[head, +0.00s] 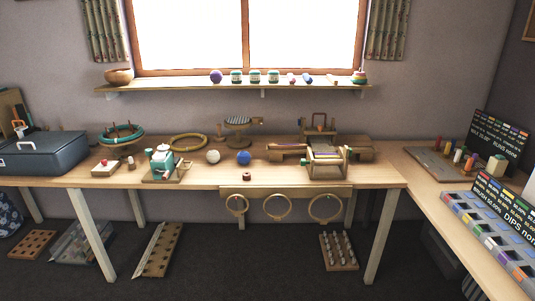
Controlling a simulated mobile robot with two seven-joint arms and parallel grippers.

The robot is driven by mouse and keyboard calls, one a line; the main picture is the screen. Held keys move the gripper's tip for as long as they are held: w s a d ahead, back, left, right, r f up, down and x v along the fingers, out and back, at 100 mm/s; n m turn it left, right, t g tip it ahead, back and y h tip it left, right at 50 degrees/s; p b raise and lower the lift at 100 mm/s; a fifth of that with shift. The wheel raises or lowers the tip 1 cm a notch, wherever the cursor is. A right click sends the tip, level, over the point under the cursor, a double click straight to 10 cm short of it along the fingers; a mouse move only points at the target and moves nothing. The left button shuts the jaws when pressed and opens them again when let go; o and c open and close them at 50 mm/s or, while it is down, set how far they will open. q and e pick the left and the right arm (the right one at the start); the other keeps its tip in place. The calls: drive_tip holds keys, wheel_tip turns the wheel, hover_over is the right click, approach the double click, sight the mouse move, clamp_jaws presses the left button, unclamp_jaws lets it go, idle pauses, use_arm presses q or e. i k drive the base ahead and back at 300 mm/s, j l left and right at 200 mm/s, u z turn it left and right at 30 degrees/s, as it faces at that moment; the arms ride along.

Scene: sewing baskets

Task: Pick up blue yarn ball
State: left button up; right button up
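A blue yarn ball (243,158) sits on the wooden table, near its middle and towards the front. A white ball (213,157) lies just left of it, with a small gap between them. A purple-blue ball (216,76) sits on the wall shelf above. Neither of my grippers shows in the head view.
The wooden table (380,182) holds a teal device (163,162) left of the balls and a wooden winder (325,160) to the right. A small reddish-brown spool (246,176) lies in front of the blue ball. Three wooden hoops (279,208) hang below the front edge.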

sight(243, 157)
drive_tip(key=i+z, duration=0.2)
drive_tip(key=i, duration=0.2)
drive_tip(key=i+j+z, duration=0.25)
drive_tip(key=i, duration=0.15)
drive_tip(key=i+j+z, duration=0.2)
drive_tip(key=i, duration=0.2)
drive_tip(key=i+j+z, duration=0.25)
drive_tip(key=j, duration=0.2)
drive_tip(key=j+z, duration=0.2)
drive_tip(key=j, duration=0.25)
drive_tip(key=k+j+z, duration=0.1)
drive_tip(key=j, duration=0.25)
drive_tip(key=j+z, duration=0.1)
drive_tip(key=j, duration=0.25)
drive_tip(key=k+j+z, duration=0.15)
drive_tip(key=j, duration=0.2)
